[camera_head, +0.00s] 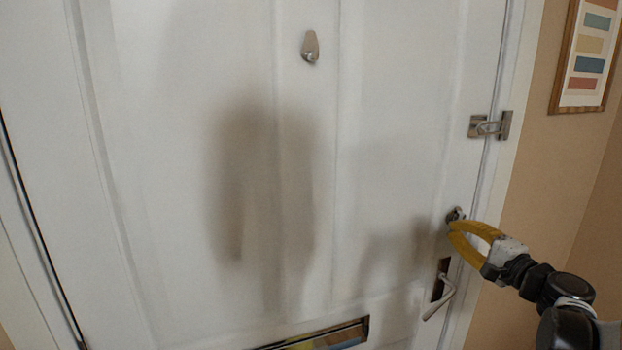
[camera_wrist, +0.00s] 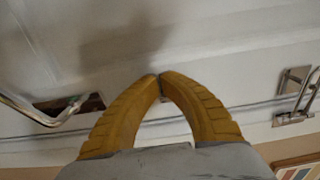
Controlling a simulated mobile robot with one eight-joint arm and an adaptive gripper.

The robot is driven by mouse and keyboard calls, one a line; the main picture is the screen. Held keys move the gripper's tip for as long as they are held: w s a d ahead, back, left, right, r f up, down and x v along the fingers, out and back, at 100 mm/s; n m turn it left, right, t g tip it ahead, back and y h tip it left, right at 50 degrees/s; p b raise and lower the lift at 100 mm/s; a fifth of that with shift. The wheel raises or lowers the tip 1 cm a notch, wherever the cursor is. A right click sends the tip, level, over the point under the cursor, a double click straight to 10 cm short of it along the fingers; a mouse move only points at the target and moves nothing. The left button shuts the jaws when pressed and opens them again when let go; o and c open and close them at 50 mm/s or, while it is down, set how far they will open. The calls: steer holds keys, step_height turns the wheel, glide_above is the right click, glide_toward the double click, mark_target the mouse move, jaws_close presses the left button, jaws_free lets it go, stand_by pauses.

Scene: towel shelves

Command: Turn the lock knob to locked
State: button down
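The lock knob (camera_head: 454,214) is a small metal piece on the white door, near its right edge and above the lever handle. My gripper (camera_head: 455,228) has yellow fingers and reaches in from the lower right, its tips at the knob. In the wrist view the fingertips (camera_wrist: 160,80) come together with a small grey bit of metal between them. The fingers bow apart behind the tips. They hide most of the knob, so its turn angle cannot be told.
The lever handle (camera_head: 439,296) sits just below my gripper. A metal latch (camera_head: 489,126) is on the door edge above. A knocker or peephole cover (camera_head: 310,47) and a mail slot (camera_head: 322,339) are on the door. A framed picture (camera_head: 587,55) hangs on the right wall.

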steer(key=shift+w+d+r, duration=0.15)
steer(key=shift+d+r, duration=0.05)
steer(key=shift+d, duration=0.2)
stand_by(0.3)
steer(key=shift+a+r+p, duration=0.1)
steer(key=shift+r+p, duration=0.3)
steer(key=shift+r, duration=0.15)
stand_by(0.3)
steer(key=shift+r, duration=0.3)
steer(key=shift+r, duration=0.1)
stand_by(0.5)
steer(key=shift+a+r+p, duration=0.1)
steer(key=shift+a+p, duration=0.15)
steer(key=shift+p, duration=0.05)
steer(key=v, duration=0.6)
